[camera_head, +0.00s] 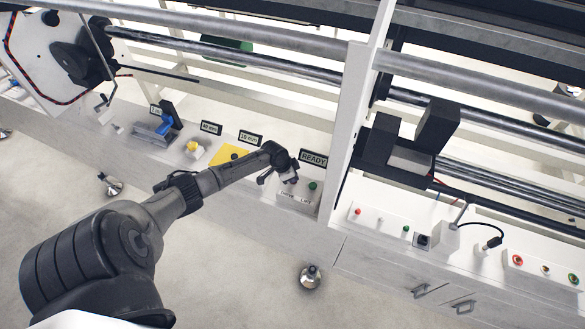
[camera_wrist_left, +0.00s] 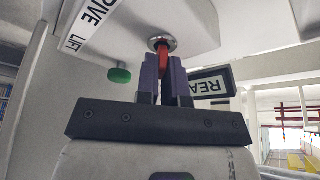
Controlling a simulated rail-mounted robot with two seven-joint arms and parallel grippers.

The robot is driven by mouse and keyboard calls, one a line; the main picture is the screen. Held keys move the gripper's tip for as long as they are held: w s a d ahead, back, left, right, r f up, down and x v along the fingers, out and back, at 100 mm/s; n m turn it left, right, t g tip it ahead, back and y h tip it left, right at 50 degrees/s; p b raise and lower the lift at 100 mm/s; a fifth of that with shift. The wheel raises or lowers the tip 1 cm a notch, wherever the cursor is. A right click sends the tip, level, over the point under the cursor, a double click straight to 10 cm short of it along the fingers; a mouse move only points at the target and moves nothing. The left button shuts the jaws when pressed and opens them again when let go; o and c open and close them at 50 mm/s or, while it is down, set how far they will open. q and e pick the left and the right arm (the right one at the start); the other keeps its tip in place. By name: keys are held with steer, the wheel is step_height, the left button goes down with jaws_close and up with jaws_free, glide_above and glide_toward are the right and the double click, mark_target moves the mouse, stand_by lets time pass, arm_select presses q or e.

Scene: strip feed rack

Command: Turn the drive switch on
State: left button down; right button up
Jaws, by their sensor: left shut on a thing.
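The drive switch is a red lever in a round metal collar (camera_wrist_left: 162,42) on a white panel (camera_wrist_left: 208,22). In the left wrist view its red lever (camera_wrist_left: 162,58) stands between the purple fingertips of my left gripper (camera_wrist_left: 164,75), which is shut on it. In the head view my left gripper (camera_head: 291,178) is at the small switch panel (camera_head: 298,198) with the DRIVE and LIFT lettering, and it hides the drive switch. A green knob (camera_head: 312,186) sits beside it on the same panel; it also shows in the left wrist view (camera_wrist_left: 120,74). My right gripper is out of view.
A READY sign (camera_head: 314,158) stands just behind the panel. A white upright post (camera_head: 346,130) rises close to the right. Several small buttons and a black-topped unit lie farther right. A yellow plate (camera_head: 229,157) and a blue block (camera_head: 165,124) are to the left.

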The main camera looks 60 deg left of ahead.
arm_select(q)
steer(key=n+p, duration=0.2)
steer(key=n+y+p, duration=0.1)
steer(key=p, duration=0.1)
steer(key=n+y+p, duration=0.1)
steer(key=n+p, duration=0.1)
steer(key=shift+d+r+n+p, duration=0.2)
steer(key=shift+r+n+p, duration=0.1)
steer(key=shift+p, duration=0.1)
steer(key=shift+n+y+p, duration=0.5)
steer(key=shift+n+p, duration=0.55)
steer(key=shift+n, duration=0.15)
steer(key=shift+f+n+g+y+p, duration=0.2)
steer(key=shift+n+g+y+p, duration=0.15)
steer(key=shift+n+p, duration=0.65)
steer(key=shift+n, duration=0.4)
steer(key=shift+f, duration=0.1)
steer(key=c, duration=1.2)
jaws_free()
steer(key=shift+c, duration=0.2)
